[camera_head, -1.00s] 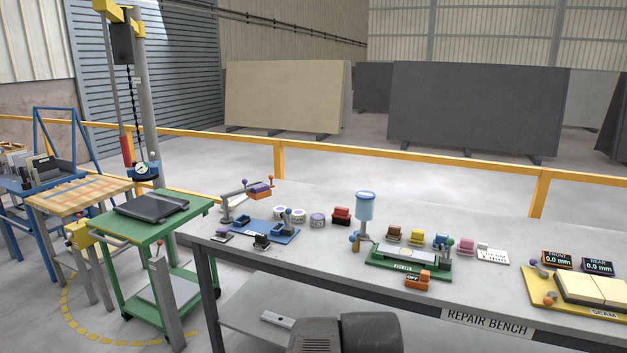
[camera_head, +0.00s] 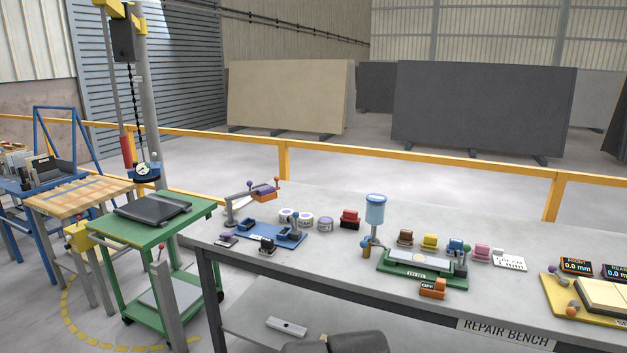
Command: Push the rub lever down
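No label reading "rub" is legible, so I cannot tell which lever is the rub lever. On the bench, a blue fixture (camera_head: 289,237) at the left has a small upright lever with a grey-blue knob (camera_head: 295,217). A green fixture (camera_head: 415,268) in the middle holds a pale slab piece and has a blue-knobbed post (camera_head: 467,247) at its right end. A grey arm with a purple knob (camera_head: 249,184) stands behind the blue fixture. My gripper is not in view; only a dark part of my own body shows at the bottom edge.
The repair bench (camera_head: 340,270) also holds a blue hopper (camera_head: 375,210), an orange OFF switch (camera_head: 432,288), several coloured blocks and a yellow fixture (camera_head: 560,310) at the right. A green cart (camera_head: 110,222) stands left of the bench, and a yellow rail (camera_head: 430,157) runs behind it.

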